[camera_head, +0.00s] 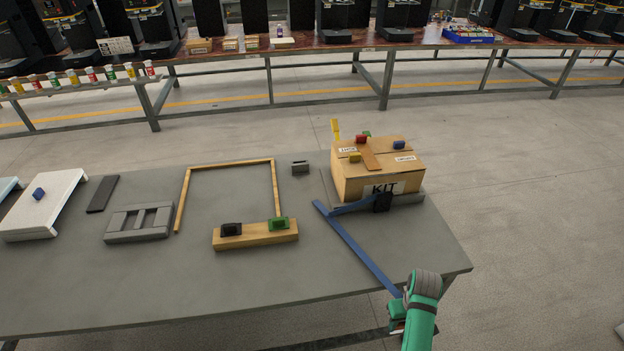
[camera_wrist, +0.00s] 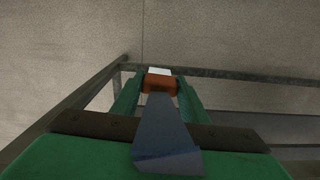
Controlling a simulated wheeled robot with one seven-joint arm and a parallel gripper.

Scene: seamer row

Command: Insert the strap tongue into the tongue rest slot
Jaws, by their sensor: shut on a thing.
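A blue strap (camera_head: 358,248) runs from a dark buckle-like part (camera_head: 382,202) at the front of the cardboard KIT box (camera_head: 365,187), bends on the table, and reaches my gripper (camera_head: 397,318) past the table's front edge. In the wrist view, my gripper (camera_wrist: 160,88) is shut on the orange strap tongue (camera_wrist: 160,84), which has a pale tip. The strap (camera_wrist: 165,135) trails from it towards the camera. A small grey slotted block (camera_head: 300,167) stands left of the box, apart from the tongue; I cannot tell whether it is the tongue rest.
On the grey table (camera_head: 310,270), a wooden block (camera_head: 256,240) carries a black and a green piece. A wooden frame (camera_head: 181,197), a grey slotted tray (camera_head: 139,224) and a white stand (camera_head: 45,205) are further left. The table's front middle is clear.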

